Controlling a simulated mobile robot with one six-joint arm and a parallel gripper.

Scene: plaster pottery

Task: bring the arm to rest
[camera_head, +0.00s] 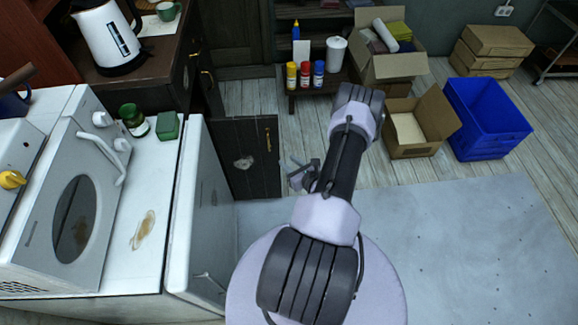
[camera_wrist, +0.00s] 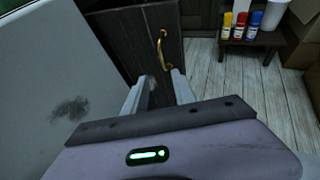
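My arm rises over the round base in the head view, bent at the elbow. My gripper (camera_head: 302,174) hangs beyond the forearm, partly hidden by it, in front of the dark cabinet door (camera_head: 246,158). In the wrist view my gripper (camera_wrist: 158,86) has its two fingers apart, with nothing seen between them but the dark door (camera_wrist: 135,40) behind. The door has a brass handle (camera_wrist: 162,50) just beyond the fingertips. I cannot tell whether the fingers touch the door.
A white panel (camera_head: 205,200) stands left of my gripper. The worktop (camera_head: 150,205) holds a green jar (camera_head: 133,120) and a sponge (camera_head: 167,126). A low stand (camera_head: 315,93) with bottles, open cardboard boxes (camera_head: 415,125) and a blue crate (camera_head: 487,118) stand beyond.

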